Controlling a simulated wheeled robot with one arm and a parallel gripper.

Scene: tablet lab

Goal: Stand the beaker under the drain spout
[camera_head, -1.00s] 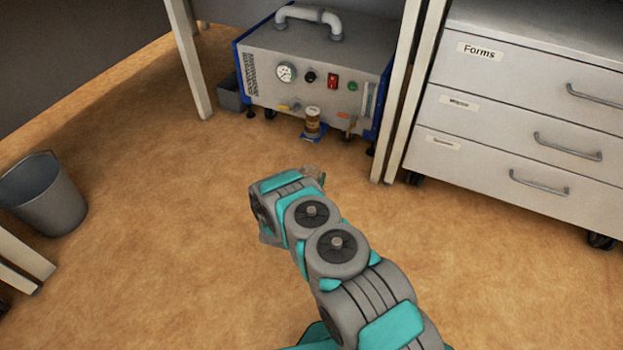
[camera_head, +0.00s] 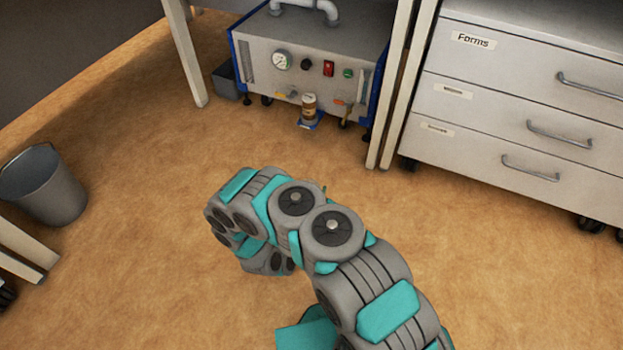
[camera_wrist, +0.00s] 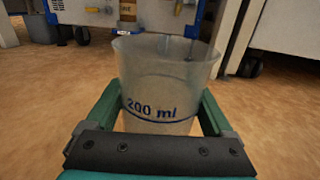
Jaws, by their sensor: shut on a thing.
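A clear beaker (camera_wrist: 168,82) marked "200 ml" in blue is upright between the two fingers of my gripper (camera_wrist: 160,110), which is shut on it. The beaker looks empty. In the head view my arm hides the gripper and beaker. The grey machine with blue sides (camera_head: 310,66) stands under a bench. Small fittings show low on its front: a yellow one (camera_head: 293,94) at left and an orange-handled one with a brass spout (camera_head: 344,112) at right. I cannot tell which is the drain spout. The beaker is apart from the machine.
An amber jar (camera_head: 309,105) stands on a small blue pad (camera_head: 310,121) at the machine's front. A dark bin (camera_head: 226,82) is left of the machine. A drawer cabinet (camera_head: 510,110) is at right, a grey bucket (camera_head: 45,185) at left. The floor between is clear.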

